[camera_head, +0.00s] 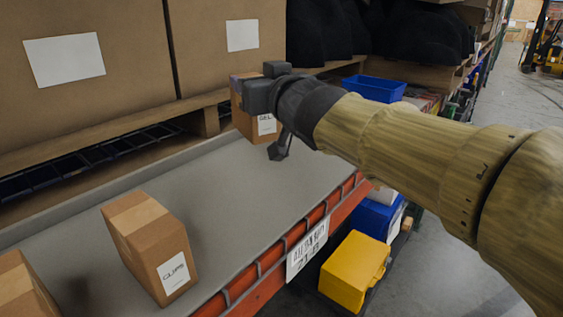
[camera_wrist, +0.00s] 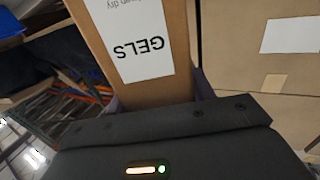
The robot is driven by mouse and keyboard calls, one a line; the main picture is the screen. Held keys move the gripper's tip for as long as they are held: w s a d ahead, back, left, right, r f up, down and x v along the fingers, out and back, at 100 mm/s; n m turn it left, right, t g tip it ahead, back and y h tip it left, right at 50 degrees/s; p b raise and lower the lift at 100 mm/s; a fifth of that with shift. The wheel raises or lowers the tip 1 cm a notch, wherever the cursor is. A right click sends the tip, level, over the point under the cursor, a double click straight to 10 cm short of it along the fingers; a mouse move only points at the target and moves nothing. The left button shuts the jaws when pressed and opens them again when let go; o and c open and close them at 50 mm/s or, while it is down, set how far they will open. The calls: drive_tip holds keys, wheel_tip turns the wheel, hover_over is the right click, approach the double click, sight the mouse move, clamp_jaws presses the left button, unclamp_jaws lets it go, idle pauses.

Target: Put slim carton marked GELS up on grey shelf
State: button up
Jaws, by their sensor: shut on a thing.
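The slim carton marked GELS (camera_head: 243,119) is brown with a white label and stands upright at the far end of the grey shelf (camera_head: 225,180). My gripper (camera_head: 268,95) is shut on it, with the arm reaching in from the right. In the wrist view the GELS carton (camera_wrist: 175,85) fills the middle, with its label upside down, between the fingers of my gripper (camera_wrist: 155,103). In the head view the arm partly covers the carton. I cannot tell whether its base touches the shelf.
Large boxes (camera_head: 85,60) stand behind. A yellow bin (camera_head: 352,272) and blue bins sit below and beyond. The shelf's middle is clear.

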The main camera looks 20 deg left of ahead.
sight(259, 136)
drive_tip(key=shift+s+a, duration=0.1)
drive_tip(key=shift+s, duration=0.05)
wheel_tip(259, 136, down, 5)
drive_tip(key=b, duration=0.2)
drive_tip(key=shift+f+b, duration=0.15)
drive_tip(key=shift+b, duration=0.2)
drive_tip(key=shift+f, duration=0.45)
drive_tip(key=shift+f, duration=1.9)
drive_tip(key=shift+f, duration=0.1)
drive_tip(key=o, duration=1.2)
drive_tip(key=shift+c, duration=0.2)
